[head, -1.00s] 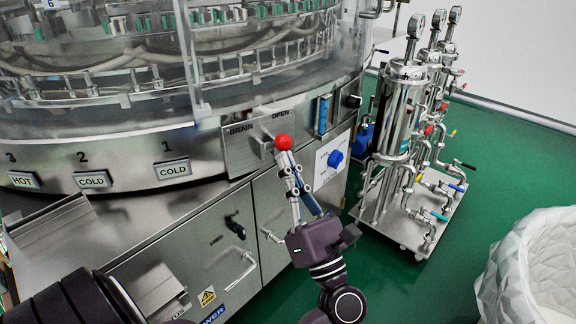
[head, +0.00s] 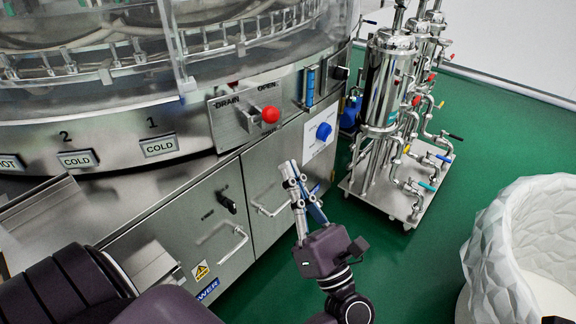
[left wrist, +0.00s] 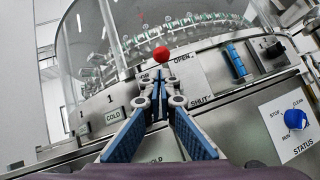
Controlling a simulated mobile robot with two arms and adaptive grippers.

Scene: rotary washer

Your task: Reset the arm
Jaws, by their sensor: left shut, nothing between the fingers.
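My left gripper (head: 289,172) is shut and empty, held in front of the washer's lower cabinet, below the drain lever. In the left wrist view its fingertips (left wrist: 160,82) meet, just under the red knob in that picture. The drain lever's red ball knob (head: 270,114) sits on the panel (head: 228,122) marked DRAIN and OPEN; the knob also shows in the left wrist view (left wrist: 161,53). In the head view the gripper stands apart from the knob. My right gripper is not in view.
Cabinet handles (head: 226,245) stick out below. A steel filter stand (head: 385,120) stands at the right, and a white faceted tub (head: 510,225) at the lower right. Green floor lies between.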

